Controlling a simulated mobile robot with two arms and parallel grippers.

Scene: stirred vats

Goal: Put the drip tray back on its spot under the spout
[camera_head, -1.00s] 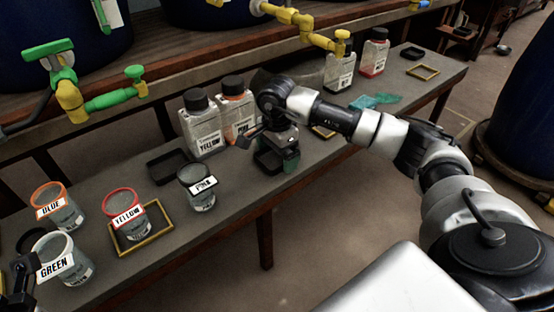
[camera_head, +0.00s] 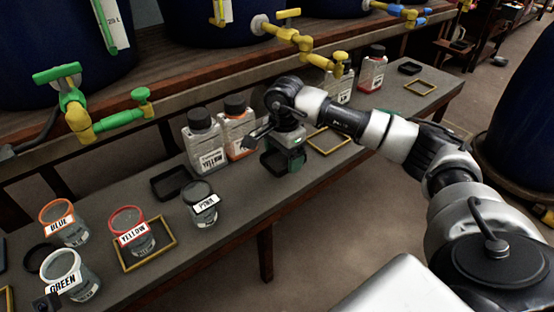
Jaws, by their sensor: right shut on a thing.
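My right gripper (camera_head: 290,143) is shut on a dark square drip tray (camera_head: 283,163), its fingers at the tray's near side from above. The tray seems to be held just over the bench, right of the orange-labelled bottle; the exact gap is hard to tell. An empty yellow outlined square (camera_head: 330,142) lies to its right, partly covered by my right arm. The yellow spout (camera_head: 338,64) hangs above and behind that square. A small dark part at the bottom left edge may be my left gripper (camera_head: 45,303); its jaws cannot be made out.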

